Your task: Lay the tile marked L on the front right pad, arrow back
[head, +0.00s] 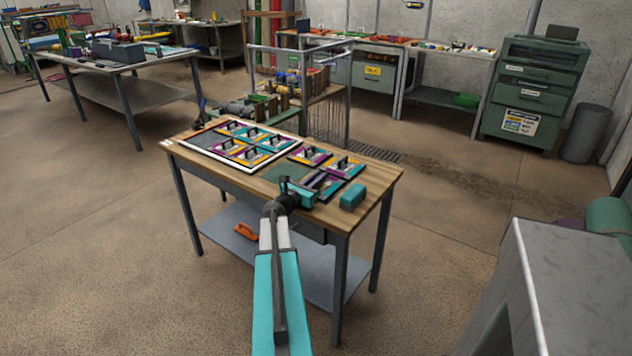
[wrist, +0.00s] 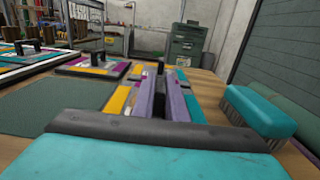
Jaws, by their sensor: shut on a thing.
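My gripper (head: 314,185) is low over the front right of the wooden table. In the wrist view my gripper (wrist: 162,88) is shut on the dark handle of a tile (wrist: 118,98) with yellow, purple and teal areas. The held tile also shows in the head view (head: 328,189), at the front right pad position; I cannot tell whether it touches the pad. Its letter and arrow are hidden or too small to read. The pad beneath is covered. A bare green pad (head: 282,176) lies to its left, also in the wrist view (wrist: 60,108).
A white-edged board (head: 262,166) with several handled tiles stands at the left. A teal brush (head: 352,197) lies close on the right, also in the wrist view (wrist: 258,108). Bare wood (head: 380,178) shows along the right edge.

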